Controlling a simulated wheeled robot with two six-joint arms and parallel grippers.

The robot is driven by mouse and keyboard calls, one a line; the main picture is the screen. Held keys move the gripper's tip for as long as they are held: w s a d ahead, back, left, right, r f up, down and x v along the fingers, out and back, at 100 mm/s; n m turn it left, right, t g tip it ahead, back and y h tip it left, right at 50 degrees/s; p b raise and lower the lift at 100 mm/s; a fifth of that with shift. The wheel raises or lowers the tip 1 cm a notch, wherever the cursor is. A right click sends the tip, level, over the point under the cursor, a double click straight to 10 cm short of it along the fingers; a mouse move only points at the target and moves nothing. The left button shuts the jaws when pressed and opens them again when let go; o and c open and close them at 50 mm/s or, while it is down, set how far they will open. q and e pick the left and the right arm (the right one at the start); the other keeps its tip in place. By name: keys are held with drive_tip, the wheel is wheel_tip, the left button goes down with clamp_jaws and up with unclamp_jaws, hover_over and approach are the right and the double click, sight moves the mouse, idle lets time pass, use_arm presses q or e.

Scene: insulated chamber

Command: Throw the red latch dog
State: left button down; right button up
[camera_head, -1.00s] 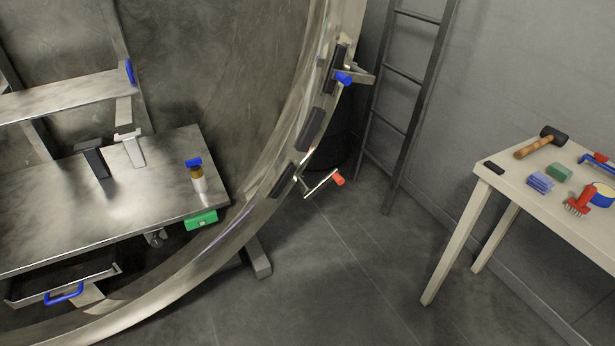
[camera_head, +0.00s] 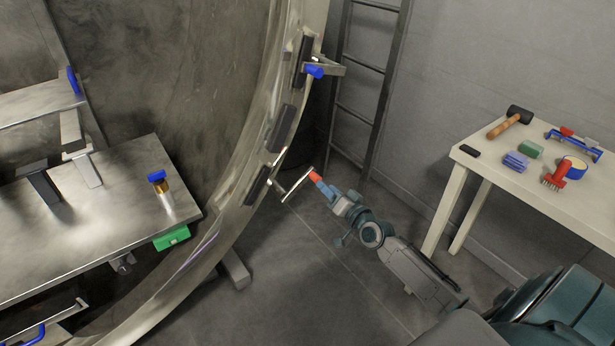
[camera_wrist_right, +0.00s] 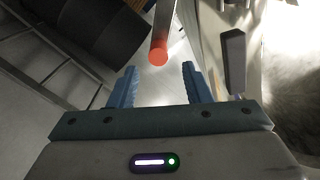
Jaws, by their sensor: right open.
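The red latch dog (camera_head: 315,175) is a metal lever with a red end knob, on the chamber's round rim at its lower right. In the right wrist view its red knob (camera_wrist_right: 158,56) is a round end just ahead of the fingertips, roughly centred between them. My right gripper (camera_head: 322,184) comes in from the lower right, its fingertips at the red knob in the head view. In the right wrist view the right gripper (camera_wrist_right: 160,77) is open, with two blue fingers apart and nothing between them. My left gripper is not in view.
A blue-ended latch dog (camera_head: 314,72) sits higher on the rim (camera_head: 222,226). A ladder (camera_head: 364,95) leans at the wall. A white table (camera_head: 480,153) with tools stands right.

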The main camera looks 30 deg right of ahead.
sight(314, 173)
drive_tip(key=w+b, duration=0.1)
drive_tip(key=w, duration=0.6)
drive_tip(key=shift+a+f+b, duration=0.1)
drive_tip(key=shift+f+b, duration=0.05)
drive_tip(key=shift+b, duration=0.25)
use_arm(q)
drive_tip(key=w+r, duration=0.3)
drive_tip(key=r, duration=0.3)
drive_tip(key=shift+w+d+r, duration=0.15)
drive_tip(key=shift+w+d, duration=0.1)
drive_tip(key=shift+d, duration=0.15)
use_arm(e)
drive_tip(key=shift+w, duration=0.65)
clamp_jaws()
